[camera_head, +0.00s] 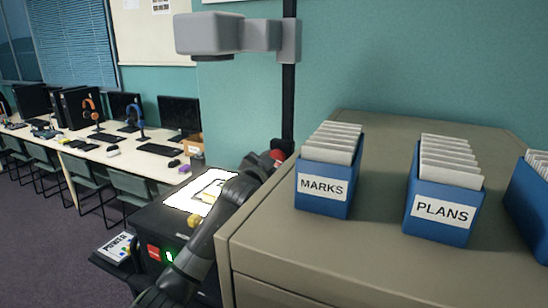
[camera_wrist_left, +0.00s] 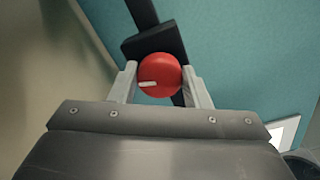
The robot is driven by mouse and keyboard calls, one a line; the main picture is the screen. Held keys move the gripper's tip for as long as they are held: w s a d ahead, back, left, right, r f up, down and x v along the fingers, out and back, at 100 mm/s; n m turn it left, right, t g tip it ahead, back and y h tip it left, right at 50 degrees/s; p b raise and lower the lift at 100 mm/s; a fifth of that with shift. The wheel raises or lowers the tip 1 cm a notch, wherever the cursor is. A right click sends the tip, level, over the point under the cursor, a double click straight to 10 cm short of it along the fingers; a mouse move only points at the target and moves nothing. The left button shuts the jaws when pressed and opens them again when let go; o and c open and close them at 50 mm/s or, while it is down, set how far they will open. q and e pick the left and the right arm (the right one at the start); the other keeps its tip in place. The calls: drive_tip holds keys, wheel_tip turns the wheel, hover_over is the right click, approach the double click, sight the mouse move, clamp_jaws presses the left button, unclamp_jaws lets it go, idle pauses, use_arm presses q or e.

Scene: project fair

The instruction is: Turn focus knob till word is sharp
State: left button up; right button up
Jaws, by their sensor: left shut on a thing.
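The red focus knob (camera_wrist_left: 160,75) sits between the two fingers of my left gripper (camera_wrist_left: 160,85) in the left wrist view, with its white mark pointing left. My left gripper (camera_head: 272,158) is shut on it. In the head view only a bit of the red knob (camera_head: 277,155) shows beside my dark arm. The knob is by the black post (camera_head: 288,90) of the overhead projector. The grey projector head (camera_head: 210,34) is at the top of the post, and the bright stage (camera_head: 198,196) is below, partly covered by my arm. No projected word is in view. My right gripper is not in view.
A beige cabinet (camera_head: 350,262) stands close on the right, with blue card boxes marked MARKS (camera_head: 323,194) and PLANS (camera_head: 441,211) on top. A long desk (camera_head: 120,155) with computers runs along the left.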

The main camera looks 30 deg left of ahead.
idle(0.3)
use_arm(q)
drive_tip(key=o, duration=1)
drive_tip(key=s+d+b, duration=0.1)
drive_tip(key=s+b, duration=0.2)
drive_tip(key=s, duration=1.4)
drive_tip(key=shift+s, duration=0.15)
drive_tip(key=shift+f, duration=0.1)
